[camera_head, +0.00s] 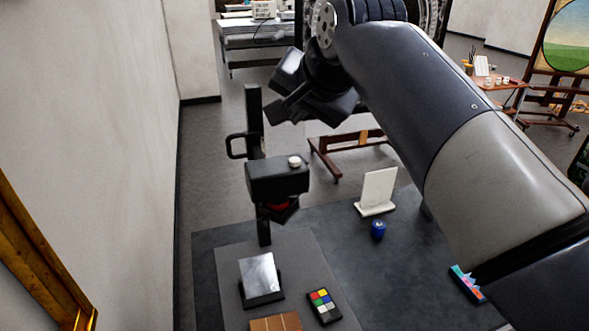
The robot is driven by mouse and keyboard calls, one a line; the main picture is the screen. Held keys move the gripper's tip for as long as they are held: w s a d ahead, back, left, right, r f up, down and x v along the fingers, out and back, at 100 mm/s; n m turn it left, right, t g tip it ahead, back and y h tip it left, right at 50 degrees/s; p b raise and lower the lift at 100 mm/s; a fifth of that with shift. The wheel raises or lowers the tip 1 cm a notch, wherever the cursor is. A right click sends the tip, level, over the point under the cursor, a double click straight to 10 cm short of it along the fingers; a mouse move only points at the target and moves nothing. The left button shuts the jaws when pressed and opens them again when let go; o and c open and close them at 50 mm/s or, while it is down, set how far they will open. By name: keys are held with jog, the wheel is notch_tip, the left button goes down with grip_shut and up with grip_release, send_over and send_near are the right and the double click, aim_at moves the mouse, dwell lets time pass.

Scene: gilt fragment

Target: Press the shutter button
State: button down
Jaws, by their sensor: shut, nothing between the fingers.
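The shutter button (294,161) is a small round white button on top of a black camera (270,181). The camera is mounted on a dark upright column stand (254,115) with a handle on its left side. A red-ringed part shows under the camera. My gripper (276,112) is dark, shut and empty. In the picture it appears above the button, apart from it. How far it is from the button in depth is hard to tell.
A dark table (380,285) bears a tilted silvery plate (260,275), a colour chart (323,305), a brown block (276,323), a blue pot (378,229) and a white panel on a stand (379,190). A wall stands left, with a gilt frame (35,260) in front.

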jog(key=shift+f+b, duration=1.85)
jog(key=shift+f, duration=0.85)
jog(key=shift+f, duration=0.4)
jog(key=shift+f+b, duration=0.4)
jog(key=shift+b, duration=0.1)
dwell(0.5)
jog(key=shift+r+p, duration=0.8)
notch_tip(320, 180, up, 5)
jog(key=p, duration=0.4)
jog(key=shift+p, duration=0.35)
jog(key=shift+r, duration=0.1)
